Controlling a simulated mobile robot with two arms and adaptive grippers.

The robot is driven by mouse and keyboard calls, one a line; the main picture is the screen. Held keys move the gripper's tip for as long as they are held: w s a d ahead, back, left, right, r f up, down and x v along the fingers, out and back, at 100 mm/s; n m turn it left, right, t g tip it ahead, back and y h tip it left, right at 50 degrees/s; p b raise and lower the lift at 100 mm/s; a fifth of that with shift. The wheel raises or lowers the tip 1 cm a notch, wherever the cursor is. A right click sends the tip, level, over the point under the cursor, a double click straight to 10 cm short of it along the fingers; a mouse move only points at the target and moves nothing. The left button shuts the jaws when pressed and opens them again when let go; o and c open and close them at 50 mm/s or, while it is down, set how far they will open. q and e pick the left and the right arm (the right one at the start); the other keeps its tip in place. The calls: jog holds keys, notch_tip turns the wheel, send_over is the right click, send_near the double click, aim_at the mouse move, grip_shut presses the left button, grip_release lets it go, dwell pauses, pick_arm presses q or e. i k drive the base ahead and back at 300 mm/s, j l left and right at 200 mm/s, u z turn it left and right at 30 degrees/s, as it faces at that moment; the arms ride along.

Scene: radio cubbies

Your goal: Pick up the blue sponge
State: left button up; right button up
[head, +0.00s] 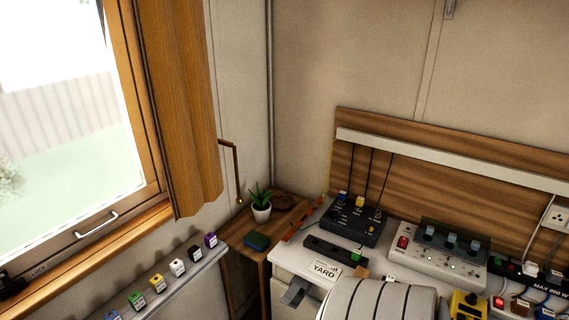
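A small dark blue block with a greenish side, which looks like the blue sponge (257,241), lies flat on the low wooden cabinet (290,215) in the corner, left of the white desk. It lies just in front of a potted plant, with a small gap between them. Its top is in plain view and nothing covers it. Neither of my grippers shows in the head view.
The potted plant (261,205) stands behind the sponge. A ledge with several coloured blocks (178,267) runs below the window on the left. The white desk (290,262) holds control boxes (354,221). A pale ribbed shape (378,300), which I cannot identify, covers its front.

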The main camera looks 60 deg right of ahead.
aim_at(254, 239)
jog(key=z, duration=1.8)
